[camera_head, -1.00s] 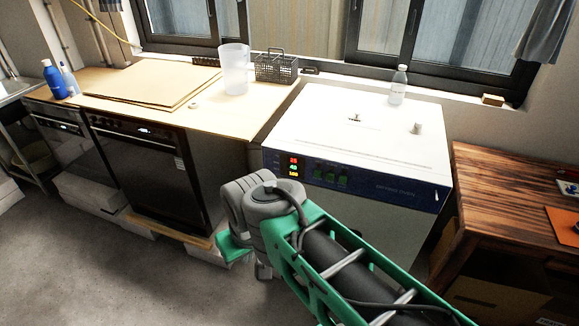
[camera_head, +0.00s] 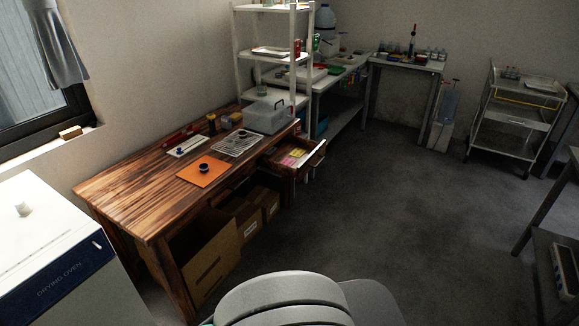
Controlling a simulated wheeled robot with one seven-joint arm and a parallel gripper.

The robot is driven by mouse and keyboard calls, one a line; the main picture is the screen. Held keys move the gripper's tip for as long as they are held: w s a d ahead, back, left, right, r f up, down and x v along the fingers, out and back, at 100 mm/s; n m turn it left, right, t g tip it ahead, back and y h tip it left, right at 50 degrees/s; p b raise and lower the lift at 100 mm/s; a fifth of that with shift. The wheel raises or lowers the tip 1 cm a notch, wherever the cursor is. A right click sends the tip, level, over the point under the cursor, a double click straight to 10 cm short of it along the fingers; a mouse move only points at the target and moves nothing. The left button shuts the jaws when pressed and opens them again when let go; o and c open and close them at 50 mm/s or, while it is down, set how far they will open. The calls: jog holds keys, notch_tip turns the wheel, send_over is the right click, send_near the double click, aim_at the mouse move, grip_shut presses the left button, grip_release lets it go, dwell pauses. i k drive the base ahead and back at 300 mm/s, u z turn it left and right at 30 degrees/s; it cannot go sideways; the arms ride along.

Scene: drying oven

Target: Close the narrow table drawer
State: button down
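The narrow drawer (camera_head: 313,159) is at the right end of the dark wooden table (camera_head: 150,203). It is pulled out toward the open floor, with pink and yellow items visible inside. Grey rounded parts of my own arm show at the bottom middle, well in front of the table and apart from the drawer. My gripper itself does not show, so its fingers and any contents are hidden.
Cardboard boxes (camera_head: 208,262) stand under the table. The drying oven (camera_head: 50,268) is at the left. A white shelf rack (camera_head: 243,62) stands behind the drawer, and a cart (camera_head: 515,118) is at far right. Grey floor (camera_head: 400,215) before the drawer is clear.

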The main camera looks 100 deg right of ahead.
aim_at(316, 150)
jog(key=z, duration=3.85)
jog(key=i, duration=1.1)
jog(key=u, duration=0.35)
jog(key=i, duration=1)
jog(key=u, duration=0.65)
jog(key=i, duration=0.3)
jog(key=u, duration=0.25)
